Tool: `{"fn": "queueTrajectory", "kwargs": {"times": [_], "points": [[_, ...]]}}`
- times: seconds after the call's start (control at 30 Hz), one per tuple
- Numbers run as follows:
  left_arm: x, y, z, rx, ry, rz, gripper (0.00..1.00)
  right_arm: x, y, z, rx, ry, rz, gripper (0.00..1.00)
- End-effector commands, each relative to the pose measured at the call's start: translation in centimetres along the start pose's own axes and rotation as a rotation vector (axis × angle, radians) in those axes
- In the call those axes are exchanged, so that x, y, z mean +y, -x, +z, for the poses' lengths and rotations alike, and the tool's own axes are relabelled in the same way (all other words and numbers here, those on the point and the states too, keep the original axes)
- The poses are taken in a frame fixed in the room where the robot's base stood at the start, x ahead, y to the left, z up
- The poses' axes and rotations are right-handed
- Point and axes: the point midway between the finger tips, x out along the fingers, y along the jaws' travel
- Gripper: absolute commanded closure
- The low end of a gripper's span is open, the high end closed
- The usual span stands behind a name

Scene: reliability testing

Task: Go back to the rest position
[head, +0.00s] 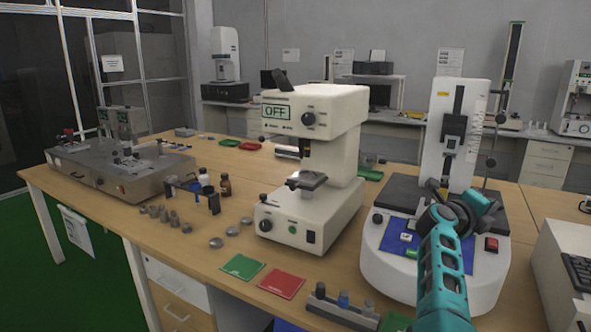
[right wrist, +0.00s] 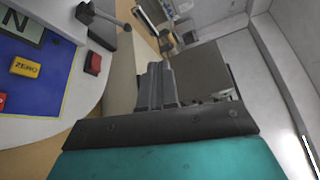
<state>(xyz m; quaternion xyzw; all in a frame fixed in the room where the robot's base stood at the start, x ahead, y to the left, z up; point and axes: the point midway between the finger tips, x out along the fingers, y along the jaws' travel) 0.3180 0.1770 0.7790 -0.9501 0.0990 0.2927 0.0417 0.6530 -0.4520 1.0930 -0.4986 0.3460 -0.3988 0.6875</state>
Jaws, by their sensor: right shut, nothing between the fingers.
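My right arm (head: 443,270), teal and black, reaches up from the lower right in the head view, in front of a white test stand (head: 380,262) with a blue panel. Its hand is bent over the right side of that stand; the fingers cannot be made out there. In the right wrist view my right gripper (right wrist: 157,82) shows its grey fingers together and empty. The blue panel (right wrist: 40,75) with a yellow ZERO button (right wrist: 25,68) and a red button (right wrist: 93,63) lies to the left of the fingers. My left gripper is not in view.
A cream instrument (head: 340,205) reading OFF stands mid-table. Green (head: 242,267) and red (head: 282,282) cards, small metal weights (head: 172,218) and a dark block with cylinders (head: 340,308) lie near the front edge. A grey machine (head: 120,175) is at left, a keyboard unit (head: 560,275) at right.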

Motion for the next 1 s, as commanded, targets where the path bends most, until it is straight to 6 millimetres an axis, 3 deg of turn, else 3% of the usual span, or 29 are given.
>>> {"fn": "queueTrajectory", "kwargs": {"times": [0.03, 0.1, 0.27, 0.43, 0.57, 0.67, 0.8, 1.0], "points": [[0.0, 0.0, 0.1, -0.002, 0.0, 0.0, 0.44, 0.8, 0.0, -1.4, -0.038, 0.097, -0.076, 1.0], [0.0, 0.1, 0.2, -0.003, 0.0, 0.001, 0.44, 1.3, 0.6, -2.5, -0.111, 0.234, -0.181, 1.0], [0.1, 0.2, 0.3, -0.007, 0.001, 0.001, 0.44, 3.9, 3.9, -3.6, -0.318, 0.558, -0.369, 1.0], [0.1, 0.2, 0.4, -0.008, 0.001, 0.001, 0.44, 9.4, 9.8, -5.0, -0.58, 0.914, -0.494, 1.0], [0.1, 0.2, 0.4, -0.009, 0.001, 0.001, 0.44, 14.8, 15.5, -7.4, -0.798, 1.179, -0.545, 1.0], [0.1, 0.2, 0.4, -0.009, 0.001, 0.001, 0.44, 19.1, 20.3, -10.3, -0.972, 1.375, -0.561, 1.0], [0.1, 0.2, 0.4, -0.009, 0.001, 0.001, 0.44, 24.2, 27.2, -15.9, -1.21, 1.626, -0.556, 1.0], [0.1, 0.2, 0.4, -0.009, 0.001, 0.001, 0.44, 27.8, 34.5, -23.4, -1.456, 1.872, -0.527, 1.0]]}}
